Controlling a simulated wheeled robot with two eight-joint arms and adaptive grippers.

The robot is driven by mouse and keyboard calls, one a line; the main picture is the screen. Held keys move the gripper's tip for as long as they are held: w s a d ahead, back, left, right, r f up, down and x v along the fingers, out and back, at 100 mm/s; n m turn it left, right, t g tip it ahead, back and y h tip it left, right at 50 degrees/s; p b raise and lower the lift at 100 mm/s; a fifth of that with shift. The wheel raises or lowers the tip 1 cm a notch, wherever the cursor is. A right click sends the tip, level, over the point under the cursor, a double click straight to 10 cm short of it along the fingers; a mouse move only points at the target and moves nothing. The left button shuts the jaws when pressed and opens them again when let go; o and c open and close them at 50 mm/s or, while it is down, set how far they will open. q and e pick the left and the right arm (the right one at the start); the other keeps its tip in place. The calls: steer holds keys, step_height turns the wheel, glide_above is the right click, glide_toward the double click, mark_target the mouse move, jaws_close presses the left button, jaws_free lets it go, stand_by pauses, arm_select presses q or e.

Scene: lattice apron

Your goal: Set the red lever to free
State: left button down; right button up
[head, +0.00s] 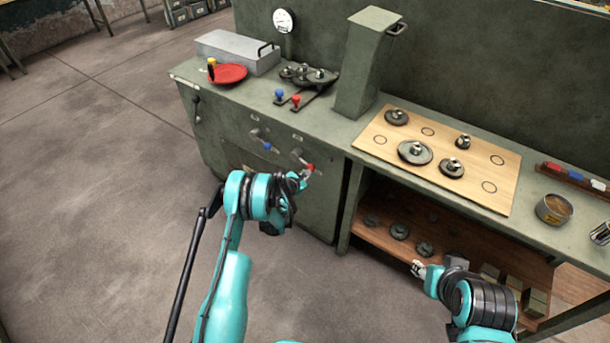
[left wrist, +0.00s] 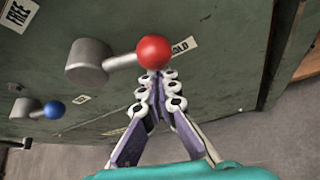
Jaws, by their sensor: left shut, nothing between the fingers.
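The red lever (head: 310,167) is on the green cabinet's front panel, a grey hub with an arm ending in a red ball. In the left wrist view the red ball (left wrist: 153,52) points toward a partly covered label (left wrist: 183,46) that appears to read HOLD. A FREE label (left wrist: 18,12) is at the upper left, on the other side of the hub. My left gripper (head: 303,179) is shut and empty, its fingertips (left wrist: 158,80) right by the red ball; whether they touch it I cannot tell. My right gripper (head: 417,268) is by the lower shelf, too small to read.
A blue lever (head: 262,138) sits left of the red one, and its blue ball (left wrist: 54,109) shows in the left wrist view. Small red and blue knobs (head: 288,97) stand on the cabinet top. A wooden board (head: 395,158) with weights lies to the right. The floor at left is clear.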

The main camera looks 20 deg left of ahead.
mark_target(307, 165)
arm_select(q)
steer(key=r+n+h, duration=0.1)
steer(key=r, duration=0.1)
steer(key=r+n+g+h, duration=0.1)
steer(key=r+n+h, duration=0.2)
steer(key=shift+s+d+r+g, duration=0.15)
steer(key=shift+d+r+g, duration=0.15)
steer(key=shift+d+r, duration=0.05)
steer(key=r, duration=0.1)
steer(key=a+r, duration=0.1)
steer(key=r+n+h, duration=0.1)
steer(key=shift+w+a+r, duration=0.25)
steer(key=shift+w, duration=0.05)
steer(key=shift+a+r, duration=0.1)
stand_by(0.7)
